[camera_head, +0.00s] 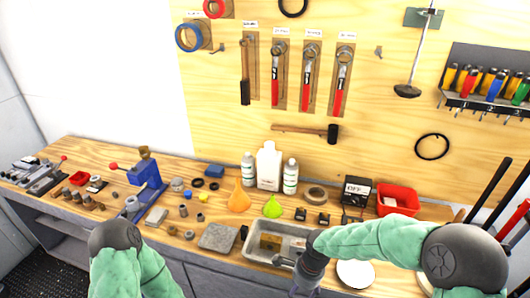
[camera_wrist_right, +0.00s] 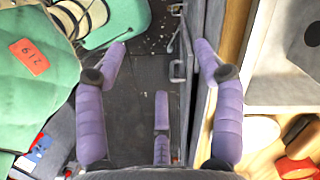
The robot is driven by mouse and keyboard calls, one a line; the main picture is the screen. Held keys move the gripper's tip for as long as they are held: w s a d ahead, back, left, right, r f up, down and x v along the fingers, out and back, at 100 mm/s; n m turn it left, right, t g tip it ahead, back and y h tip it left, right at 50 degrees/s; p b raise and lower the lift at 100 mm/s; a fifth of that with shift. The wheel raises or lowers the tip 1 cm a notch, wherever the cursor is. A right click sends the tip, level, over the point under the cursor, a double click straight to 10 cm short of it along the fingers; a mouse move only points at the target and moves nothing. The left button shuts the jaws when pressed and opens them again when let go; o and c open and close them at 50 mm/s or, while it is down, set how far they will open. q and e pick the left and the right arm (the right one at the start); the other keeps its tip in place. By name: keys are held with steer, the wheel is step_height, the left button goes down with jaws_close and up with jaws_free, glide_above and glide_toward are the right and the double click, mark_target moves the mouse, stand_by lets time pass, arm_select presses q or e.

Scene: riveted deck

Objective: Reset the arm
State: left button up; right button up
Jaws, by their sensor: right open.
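My right arm comes in from the right in the head view and bends down in front of the workbench (camera_head: 110,155). The right gripper's dark end (camera_head: 306,284) is at the bench's front edge by the grey metal tray (camera_head: 285,229), and its fingers are cut off below. In the right wrist view the gripper (camera_wrist_right: 160,62) has its purple fingers spread wide with nothing between them, above the dark floor beside the cabinet front. My left arm shows at the lower left of the head view, and its gripper is out of frame.
Bottles (camera_head: 268,166), an orange funnel (camera_head: 238,198), a green funnel (camera_head: 273,207), a red bin (camera_head: 398,199) and a blue press (camera_head: 147,172) stand on the bench. Tools hang on the wooden wall panel (camera_head: 225,115). A cabinet handle (camera_wrist_right: 178,70) is close to the right gripper's fingers.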

steer(key=s+f+n+y, duration=0.1)
steer(key=s+f+n, duration=0.5)
steer(key=f, duration=0.3)
steer(key=s+f+n+y, duration=0.1)
steer(key=s+f+n, duration=0.6)
steer(key=f, duration=0.3)
steer(key=shift+s+a+f+t+b, duration=0.3)
steer(key=shift+s+a+t+b, duration=0.05)
steer(key=shift+a+t, duration=0.05)
